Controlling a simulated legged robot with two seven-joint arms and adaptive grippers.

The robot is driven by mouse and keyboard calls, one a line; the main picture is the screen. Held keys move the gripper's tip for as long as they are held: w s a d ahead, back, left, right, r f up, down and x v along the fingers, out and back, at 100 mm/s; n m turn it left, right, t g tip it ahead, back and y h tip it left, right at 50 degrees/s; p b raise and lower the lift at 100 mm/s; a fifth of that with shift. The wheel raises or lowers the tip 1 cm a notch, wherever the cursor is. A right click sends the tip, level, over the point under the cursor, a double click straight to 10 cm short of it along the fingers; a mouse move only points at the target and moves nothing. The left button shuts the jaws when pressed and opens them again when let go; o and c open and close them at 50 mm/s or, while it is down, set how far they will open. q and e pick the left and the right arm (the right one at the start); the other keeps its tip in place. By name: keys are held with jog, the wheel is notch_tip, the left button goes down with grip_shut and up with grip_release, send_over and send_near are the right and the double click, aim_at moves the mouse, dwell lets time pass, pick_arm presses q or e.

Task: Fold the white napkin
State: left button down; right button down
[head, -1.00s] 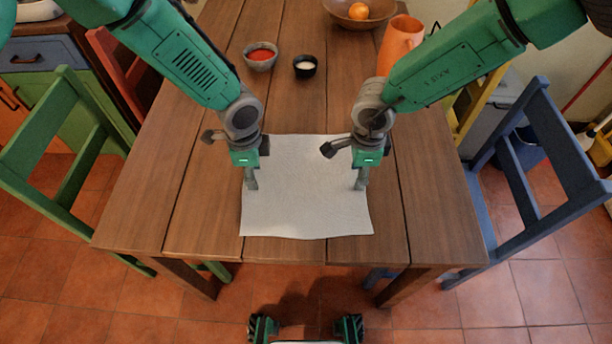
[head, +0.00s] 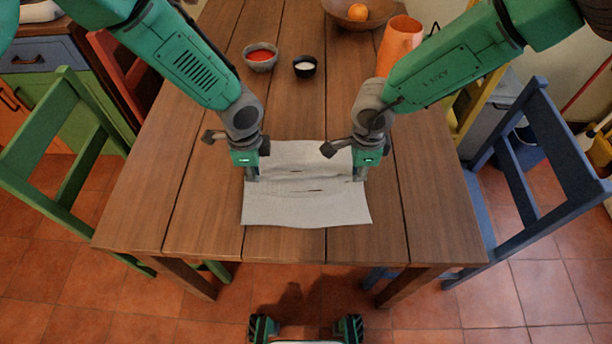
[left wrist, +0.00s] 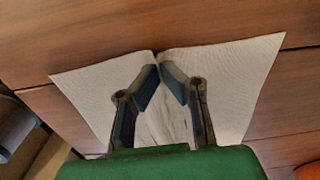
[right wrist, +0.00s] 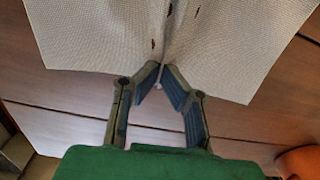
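The white napkin (head: 305,211) lies on the wooden table in front of me, with creases and small dark slits across its middle. My left gripper (head: 253,178) points down at its left edge, and my right gripper (head: 359,178) at its right edge. In the left wrist view the fingertips (left wrist: 159,67) meet on a pinched ridge of the napkin (left wrist: 235,75). In the right wrist view the fingertips (right wrist: 162,68) also close on a pinched ridge of the napkin (right wrist: 225,40). The cloth right under the grippers is partly hidden in the head view.
A grey bowl of red sauce (head: 260,57), a small black bowl (head: 305,66), an orange pitcher (head: 400,46) and a wooden bowl with an orange (head: 357,12) stand farther back. The table (head: 200,215) is bare around the napkin. Chairs stand at both sides.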

pick_arm(q)
jog(key=shift+s, duration=0.15)
pick_arm(e)
jog(key=shift+s+f, duration=0.1)
jog(key=shift+s, duration=0.15)
